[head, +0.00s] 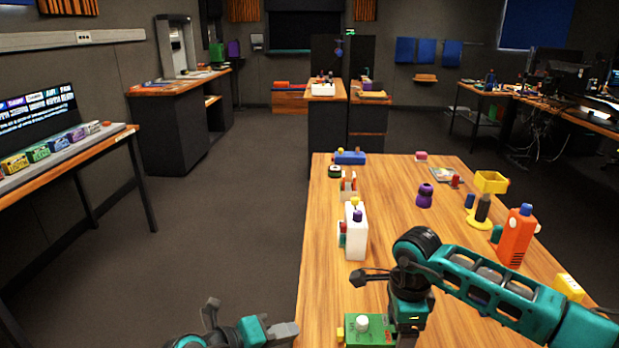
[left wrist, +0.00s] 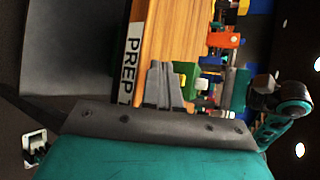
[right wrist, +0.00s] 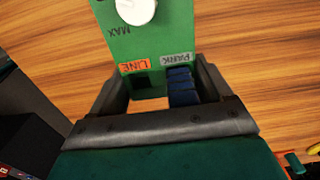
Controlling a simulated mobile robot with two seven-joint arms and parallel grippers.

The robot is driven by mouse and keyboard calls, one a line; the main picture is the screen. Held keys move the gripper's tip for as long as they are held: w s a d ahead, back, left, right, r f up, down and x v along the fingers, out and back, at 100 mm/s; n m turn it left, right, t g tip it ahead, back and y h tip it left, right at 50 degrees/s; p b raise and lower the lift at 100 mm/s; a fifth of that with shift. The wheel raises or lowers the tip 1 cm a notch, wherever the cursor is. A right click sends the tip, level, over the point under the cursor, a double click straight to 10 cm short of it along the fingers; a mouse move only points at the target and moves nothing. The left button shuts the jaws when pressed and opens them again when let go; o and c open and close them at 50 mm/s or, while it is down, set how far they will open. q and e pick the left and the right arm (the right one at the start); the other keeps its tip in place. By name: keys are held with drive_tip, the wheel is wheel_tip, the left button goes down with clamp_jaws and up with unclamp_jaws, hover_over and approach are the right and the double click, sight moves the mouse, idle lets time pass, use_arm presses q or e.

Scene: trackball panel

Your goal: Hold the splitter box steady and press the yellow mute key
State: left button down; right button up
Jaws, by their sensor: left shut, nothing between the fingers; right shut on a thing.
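The green splitter box (head: 372,328) stands near the table's front left edge, with a white knob on top. The yellow mute key (head: 340,334) sticks out of its left side. It also shows in the left wrist view (left wrist: 183,79), just beyond my left fingertips. My left gripper (head: 286,331) is shut and empty, left of the box and apart from it. In the right wrist view, my right gripper (right wrist: 155,88) is shut on the splitter box, near the LINE and PARK labels. A blue plug (right wrist: 181,84) sits at PARK. In the head view, my right arm hides the box's right side.
On the table (head: 320,240), a white bottle-like box (head: 355,238) stands behind the splitter box. Floor is clear left of the table.

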use_arm(q)
drive_tip(key=s+a+r, duration=0.4)
drive_tip(key=a+r, duration=0.1)
drive_tip(key=r, duration=0.1)
drive_tip(key=shift+a, duration=0.25)
idle(0.5)
use_arm(e)
drive_tip(key=o, duration=1.1)
drive_tip(key=shift+c, duration=0.2)
wheel_tip(320, 180, up, 12)
use_arm(q)
drive_tip(key=shift+r+p, duration=1.7)
drive_tip(key=shift+p, duration=0.05)
use_arm(e)
drive_tip(key=shift+r, duration=3)
